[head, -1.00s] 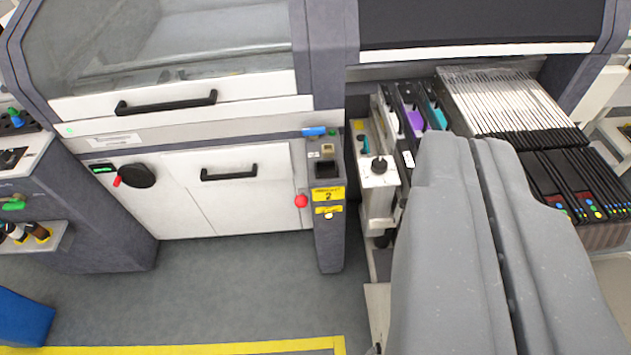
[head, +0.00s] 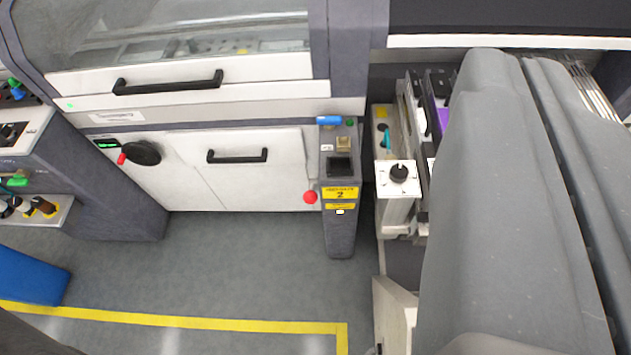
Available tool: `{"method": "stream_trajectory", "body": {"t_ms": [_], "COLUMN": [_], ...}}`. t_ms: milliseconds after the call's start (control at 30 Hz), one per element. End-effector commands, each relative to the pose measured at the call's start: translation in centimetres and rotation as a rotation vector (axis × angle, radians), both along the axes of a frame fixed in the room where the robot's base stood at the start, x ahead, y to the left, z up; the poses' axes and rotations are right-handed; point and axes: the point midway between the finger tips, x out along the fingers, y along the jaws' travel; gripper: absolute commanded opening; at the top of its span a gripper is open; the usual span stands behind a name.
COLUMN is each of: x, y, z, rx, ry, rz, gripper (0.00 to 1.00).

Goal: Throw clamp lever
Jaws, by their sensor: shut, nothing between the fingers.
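A red ball knob (head: 310,197) sits at the left side of a grey docking post (head: 342,232) with a yellow label marked 2. A thin stem rises from the knob. A teal lever (head: 386,138) stands on the trolley end to the right of the post, behind a white block with a black knob (head: 398,172). I cannot tell which of these is the clamp lever. My gripper (head: 518,58) is large and grey at the right, its two fingers side by side, shut and empty. It is apart from the knob and the teal lever and hides most of the feeders.
White cabinet doors with a black handle (head: 237,156) and a red-tipped rotary switch (head: 142,153) are left of the post. A grey side cabinet (head: 110,205) and blue box (head: 32,275) stand at the left. The grey floor (head: 225,270) inside the yellow line is clear.

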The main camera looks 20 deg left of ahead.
Motion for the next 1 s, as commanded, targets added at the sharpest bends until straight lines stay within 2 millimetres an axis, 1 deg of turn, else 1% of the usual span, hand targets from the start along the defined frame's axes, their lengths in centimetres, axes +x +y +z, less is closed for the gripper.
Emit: {"method": "stream_trajectory", "body": {"t_ms": [300,367,467,567,600,667,700,767,800,867,900,967,1000], "x": [0.2,0.9,3.3,6.7,8.4,10.7,12.2,14.3,15.7,17.5,18.6,20.2,21.1], "y": [0.1,0.2,0.9,2.0,2.6,3.8,4.4,5.4,6.1,7.1,7.9,9.0,9.8], "z": [-0.2,-0.9,-3.3,-7.4,-9.5,-12.5,-14.7,-17.9,-20.1,-23.5,-25.8,-29.4,-31.8], "rx": [0.000,0.002,0.007,0.013,0.018,0.022,0.025,0.030,0.032,0.036,0.040,0.042,0.044], "ry": [0.002,0.008,0.030,0.065,0.082,0.102,0.120,0.139,0.154,0.178,0.190,0.214,0.229], "rz": [0.001,0.003,0.011,0.022,0.027,0.035,0.039,0.048,0.054,0.062,0.068,0.076,0.082], "gripper": [0.00,0.00,0.00,0.00,0.00,0.00,0.00,0.00,0.00,0.00,0.00,0.00,0.00]}}
